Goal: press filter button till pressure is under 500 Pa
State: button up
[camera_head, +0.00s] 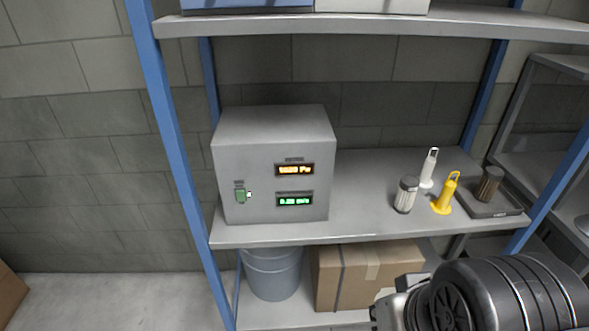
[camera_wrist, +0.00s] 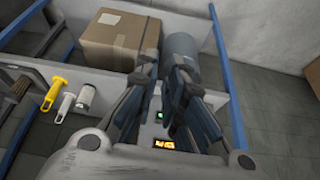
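A grey metal box (camera_head: 270,140) stands on the shelf. Its front has an amber pressure display (camera_head: 294,170), whose digits are too blurred to read surely but end in Pa. Below it is a green display (camera_head: 295,201) in m/s. A green button-like fitting (camera_head: 241,195) with a small lit spot is at the front's left. In the head view my arm is at bottom right, apart from the box.
A grey-white cylinder (camera_head: 405,196), a white handled tool (camera_head: 429,168), a yellow handled tool (camera_head: 445,194) and a brown brush-like item on a dark tray (camera_head: 497,210) stand right of the box. Blue posts (camera_head: 165,120) flank the shelf. A carton (camera_head: 370,275) and grey bucket (camera_head: 271,275) are below.

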grip_shut()
dwell(1.1)
